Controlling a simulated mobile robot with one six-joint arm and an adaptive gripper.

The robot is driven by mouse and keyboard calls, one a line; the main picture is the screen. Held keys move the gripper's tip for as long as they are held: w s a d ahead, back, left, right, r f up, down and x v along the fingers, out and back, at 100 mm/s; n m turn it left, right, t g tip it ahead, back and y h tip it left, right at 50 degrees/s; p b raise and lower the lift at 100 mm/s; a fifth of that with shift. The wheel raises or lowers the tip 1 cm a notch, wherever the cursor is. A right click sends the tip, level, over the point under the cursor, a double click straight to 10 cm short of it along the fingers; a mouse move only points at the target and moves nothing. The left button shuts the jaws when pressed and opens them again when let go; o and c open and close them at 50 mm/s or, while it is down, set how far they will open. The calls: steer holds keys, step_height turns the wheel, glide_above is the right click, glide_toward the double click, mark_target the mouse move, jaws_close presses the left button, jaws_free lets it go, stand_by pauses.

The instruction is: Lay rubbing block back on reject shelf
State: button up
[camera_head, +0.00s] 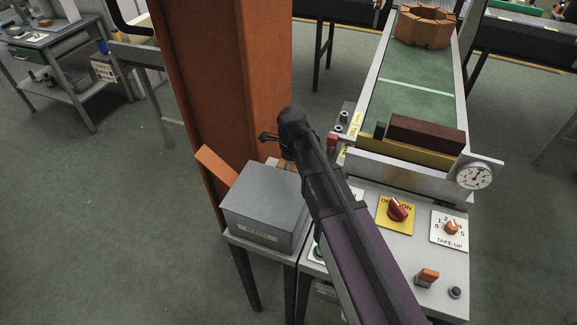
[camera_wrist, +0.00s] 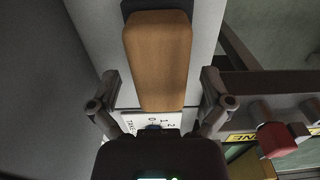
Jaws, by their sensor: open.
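A light-brown wooden block (camera_wrist: 158,60), apparently the rubbing block, lies on a pale grey surface (camera_wrist: 85,25) in the wrist view, with a dark part at its far end. My gripper (camera_wrist: 160,84) is open, with one finger on each side of the block and gaps visible on both sides. In the head view my gripper (camera_head: 278,149) is beside the orange post, behind the grey box. A small orange-brown patch (camera_head: 284,163) under it may be the same block; my arm and the box hide most of it. I cannot tell which surface is the reject shelf.
A grey labelled box (camera_head: 262,200) stands close in front of my gripper, and an orange post (camera_head: 225,90) rises behind it. A red button (camera_wrist: 276,140) is right of my gripper. A control panel (camera_head: 375,240) is nearby.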

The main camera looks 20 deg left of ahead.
mark_target(292, 166)
steer(key=shift+r, duration=0.1)
step_height(292, 166, up, 12)
steer(key=p, duration=1.2)
stand_by(0.9)
steer(key=shift+d, duration=0.1)
steer(key=s+d+n, duration=0.3)
steer(key=d+n, duration=0.6)
steer(key=d, duration=0.8)
steer(key=s+d+n, duration=0.2)
steer(key=d+n, duration=0.8)
steer(key=d, duration=0.8)
steer(key=shift+s+d, duration=0.2)
steer(key=shift+s, duration=0.2)
steer(key=shift+s, duration=0.15)
